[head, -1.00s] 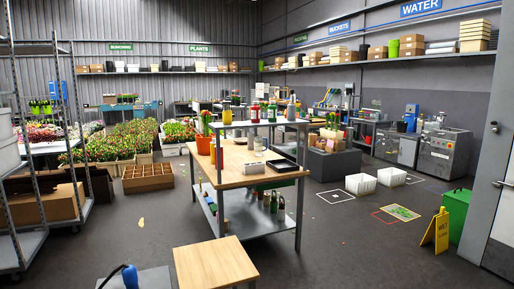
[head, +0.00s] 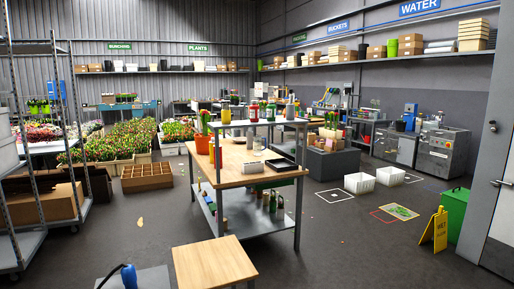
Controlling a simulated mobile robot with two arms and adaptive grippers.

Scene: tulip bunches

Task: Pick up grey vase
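A small grey upright vessel (head: 291,110) stands on the raised shelf of the wooden workbench (head: 232,172), at the right end of a row of bottles and jars. It is too small to tell for sure whether it is the grey vase. Neither of my grippers is in view.
The workbench also holds an orange pot with a plant (head: 203,143) and a black tray (head: 280,165). A small wooden table (head: 213,262) stands in front. White crates (head: 360,183) and a yellow wet-floor sign (head: 437,230) are at right.

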